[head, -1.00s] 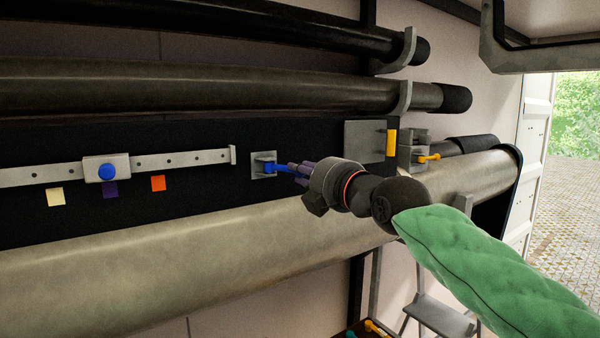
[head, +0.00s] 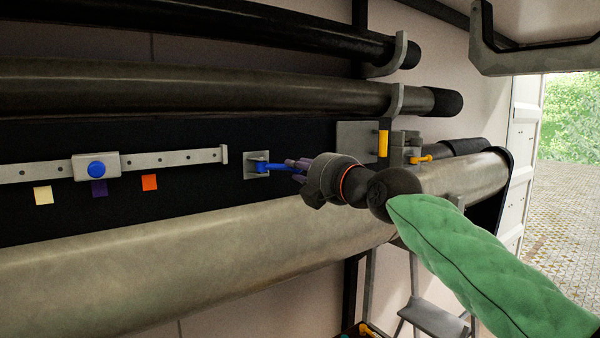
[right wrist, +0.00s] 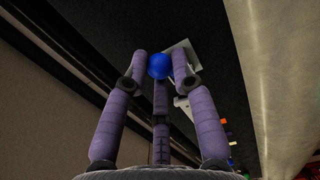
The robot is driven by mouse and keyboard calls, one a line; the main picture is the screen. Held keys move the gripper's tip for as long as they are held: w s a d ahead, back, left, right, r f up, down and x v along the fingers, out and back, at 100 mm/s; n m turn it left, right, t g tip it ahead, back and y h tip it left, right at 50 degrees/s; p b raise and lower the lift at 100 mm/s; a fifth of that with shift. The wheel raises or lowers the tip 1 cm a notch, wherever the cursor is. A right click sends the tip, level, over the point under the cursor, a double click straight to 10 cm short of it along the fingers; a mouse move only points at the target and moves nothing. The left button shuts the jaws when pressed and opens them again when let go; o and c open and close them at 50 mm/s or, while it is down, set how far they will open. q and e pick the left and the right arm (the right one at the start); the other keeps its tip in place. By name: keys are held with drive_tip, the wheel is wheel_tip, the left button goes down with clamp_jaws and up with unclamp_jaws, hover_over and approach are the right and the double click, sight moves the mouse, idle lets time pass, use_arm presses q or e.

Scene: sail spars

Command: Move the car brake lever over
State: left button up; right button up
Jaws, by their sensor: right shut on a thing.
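A blue lever (head: 276,167) sticks out to the right from a small grey bracket (head: 250,173) on the black wall panel. My right gripper (head: 299,171), with purple fingers, is shut on the lever's outer end. In the right wrist view, the lever's round blue end (right wrist: 158,66) sits between the purple fingertips, with the pale bracket plate (right wrist: 188,52) behind it. The fingers partly hide the lever's outer end in the head view. My left gripper is not in view.
A grey rail (head: 190,157) with a sliding block and blue knob (head: 96,169) lies left of the bracket. A yellow lever (head: 421,159) is at the right. A thick spar (head: 150,255) runs below, and dark spars (head: 220,87) run above.

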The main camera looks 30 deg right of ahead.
drive_tip(key=shift+w+d, duration=0.1)
drive_tip(key=shift+w, duration=0.05)
drive_tip(key=shift+o, duration=0.2)
drive_tip(key=shift+w+d+f+b, duration=0.1)
drive_tip(key=shift+w+d+b, duration=0.4)
drive_tip(key=shift+w, duration=0.5)
drive_tip(key=shift+w+d, duration=0.2)
drive_tip(key=shift+w, duration=0.65)
drive_tip(key=shift+s, duration=0.1)
